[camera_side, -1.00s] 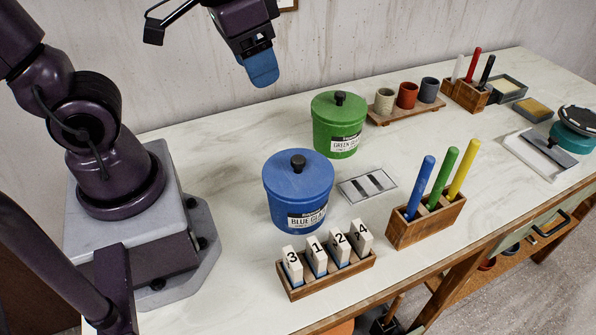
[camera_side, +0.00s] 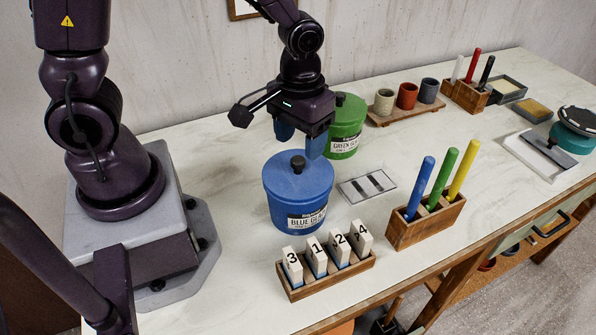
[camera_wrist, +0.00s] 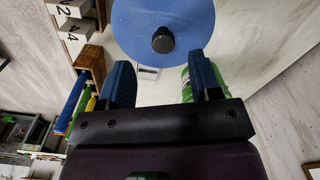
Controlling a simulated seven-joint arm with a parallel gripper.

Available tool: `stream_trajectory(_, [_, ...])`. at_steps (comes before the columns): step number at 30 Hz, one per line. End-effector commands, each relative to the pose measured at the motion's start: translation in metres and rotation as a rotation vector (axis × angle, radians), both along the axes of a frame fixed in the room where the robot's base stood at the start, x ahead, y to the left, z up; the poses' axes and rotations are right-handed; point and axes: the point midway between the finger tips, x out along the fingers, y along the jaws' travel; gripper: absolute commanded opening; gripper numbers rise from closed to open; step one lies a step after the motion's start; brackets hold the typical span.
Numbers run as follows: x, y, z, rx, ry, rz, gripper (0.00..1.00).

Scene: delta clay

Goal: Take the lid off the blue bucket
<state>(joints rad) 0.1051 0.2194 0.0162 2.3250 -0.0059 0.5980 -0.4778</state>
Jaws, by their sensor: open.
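The blue bucket (camera_side: 297,212) stands upright on the table, with its blue lid (camera_side: 285,178) on top and a black knob (camera_side: 298,164) in the middle of the lid. My gripper (camera_side: 301,145) is open and empty, pointing down just above and behind the bucket in the side view. Its two blue fingers are apart. In the wrist view the round lid (camera_wrist: 140,25) and its knob (camera_wrist: 163,40) lie ahead of my gripper (camera_wrist: 160,75), roughly in line with the gap between the fingers. The fingers do not reach the knob.
A green bucket (camera_side: 345,143) stands close behind, partly hidden by my gripper. A rack of numbered tags (camera_side: 326,275) is in front. A holder with coloured sticks (camera_side: 425,228) stands at right. A small plate with dark strips (camera_side: 367,187) lies between.

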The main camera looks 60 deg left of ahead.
Motion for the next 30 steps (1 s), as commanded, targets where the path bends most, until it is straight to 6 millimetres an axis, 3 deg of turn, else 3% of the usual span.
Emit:
stream_trajectory(13, [-0.003,0.003,-0.051,0.000,0.003,-0.001,0.58])
stream_trajectory(22, [-0.002,0.003,-0.056,-0.001,-0.001,-0.001,0.58])
stream_trajectory(23, [-0.002,0.003,-0.056,-0.001,-0.001,-0.001,0.56])
stream_trajectory(30, [-0.002,0.003,-0.056,-0.001,-0.001,-0.001,0.04])
